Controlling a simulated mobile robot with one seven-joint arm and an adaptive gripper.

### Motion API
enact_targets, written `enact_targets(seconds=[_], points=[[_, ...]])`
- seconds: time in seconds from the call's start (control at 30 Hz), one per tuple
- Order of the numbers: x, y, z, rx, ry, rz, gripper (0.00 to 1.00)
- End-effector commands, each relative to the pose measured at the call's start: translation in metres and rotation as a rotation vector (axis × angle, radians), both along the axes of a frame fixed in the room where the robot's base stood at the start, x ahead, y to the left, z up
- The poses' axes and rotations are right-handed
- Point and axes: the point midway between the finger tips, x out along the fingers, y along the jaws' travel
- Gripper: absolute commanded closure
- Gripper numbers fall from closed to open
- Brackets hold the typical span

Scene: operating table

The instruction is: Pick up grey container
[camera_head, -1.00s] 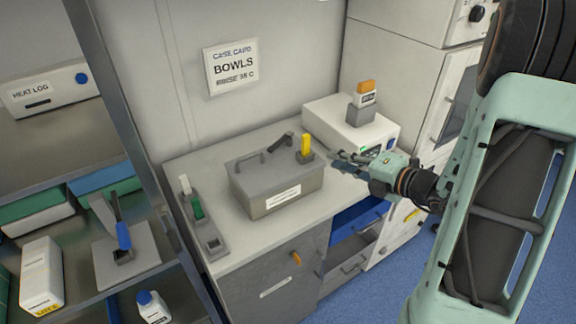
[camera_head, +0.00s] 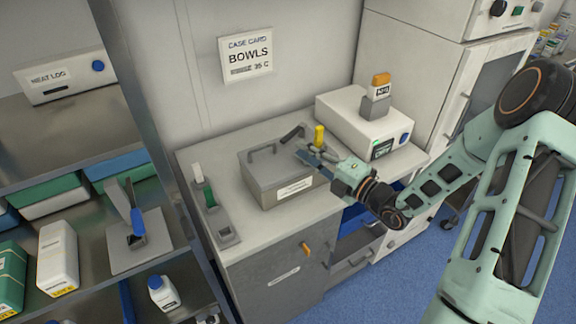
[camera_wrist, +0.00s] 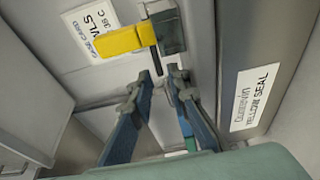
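The grey container is a box (camera_head: 277,177) with a lid handle and a white front label, standing on the counter. In the wrist view its side (camera_wrist: 238,45) is at the right, with a label reading "YELLOW SEAL". A yellow piece (camera_head: 319,136) stands upright at the lid's right end; the wrist view shows this yellow piece (camera_wrist: 125,40) in a small grey holder (camera_wrist: 168,28). My gripper (camera_head: 305,152) is at the right end of the box, near the yellow piece. In the wrist view my gripper (camera_wrist: 160,80) is open and empty, fingertips just short of the holder.
A white device (camera_head: 345,117) with an orange-topped grey block (camera_head: 377,97) stands behind and right of my gripper. A grey strip with small blocks (camera_head: 211,205) lies left of the box. A blue drawer (camera_head: 362,214) is open below. A metal shelf stands at left.

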Motion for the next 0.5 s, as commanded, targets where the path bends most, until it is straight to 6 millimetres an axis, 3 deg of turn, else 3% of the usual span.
enact_targets(seconds=[0.3,0.5], points=[[0.022,0.034,0.005,0.000,0.000,0.003,0.84],[0.032,0.043,0.003,0.000,0.000,0.000,0.84]])
